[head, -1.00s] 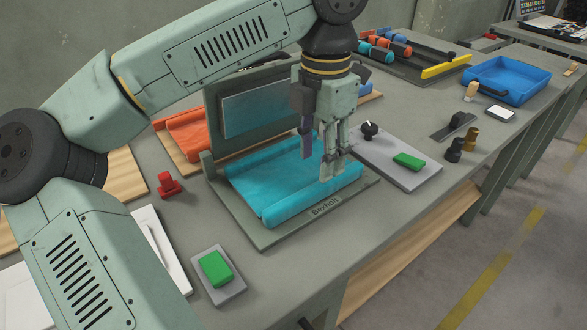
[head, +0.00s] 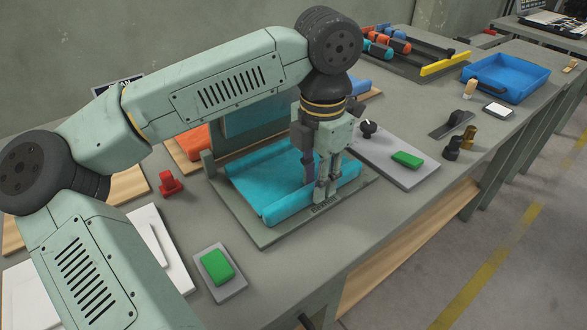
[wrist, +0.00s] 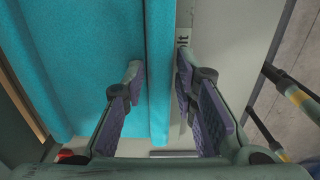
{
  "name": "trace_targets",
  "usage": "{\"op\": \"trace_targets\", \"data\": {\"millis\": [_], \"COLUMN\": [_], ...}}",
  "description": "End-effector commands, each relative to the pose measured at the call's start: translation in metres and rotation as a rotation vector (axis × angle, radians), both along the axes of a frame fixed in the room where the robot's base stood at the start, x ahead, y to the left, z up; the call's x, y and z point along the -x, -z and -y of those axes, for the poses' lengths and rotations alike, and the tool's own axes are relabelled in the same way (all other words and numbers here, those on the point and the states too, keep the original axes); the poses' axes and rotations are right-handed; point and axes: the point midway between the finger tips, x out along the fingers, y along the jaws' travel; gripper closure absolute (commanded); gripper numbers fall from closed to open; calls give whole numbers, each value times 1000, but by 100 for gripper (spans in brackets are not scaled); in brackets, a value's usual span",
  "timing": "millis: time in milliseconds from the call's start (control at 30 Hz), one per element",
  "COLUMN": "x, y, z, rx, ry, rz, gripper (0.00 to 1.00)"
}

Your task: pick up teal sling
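The teal sling (head: 262,183) lies spread in a grey-green fixture (head: 258,239), with a thick rolled edge along the front. In the wrist view the sling (wrist: 75,70) fills the left side, and its roll runs between my fingers. My gripper (head: 319,188) points down at the right part of the front roll. In the wrist view my gripper (wrist: 160,70) is open, one finger over the teal cloth and the other past the roll, over the fixture's rim. Whether the fingers touch the roll cannot be told. My arm hides part of the fixture's upright back.
A green button box (head: 217,268) stands in front to the left, and a red part (head: 171,184) behind it. A grey plate (head: 398,165) with a black knob and green button is to the right. An orange sling (head: 195,141) lies behind. A blue tray (head: 507,80) stands farther right.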

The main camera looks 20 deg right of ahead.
Motion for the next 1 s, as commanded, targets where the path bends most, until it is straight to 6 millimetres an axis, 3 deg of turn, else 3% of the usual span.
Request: {"op": "trace_targets", "data": {"millis": [333, 800, 1000], "x": [0, 0, -1], "y": [0, -1, -13], "z": [0, 0, 0], "rx": [0, 0, 0], "ry": [0, 0, -1], "rz": [0, 1, 3], "gripper": [99, 100, 100]}}
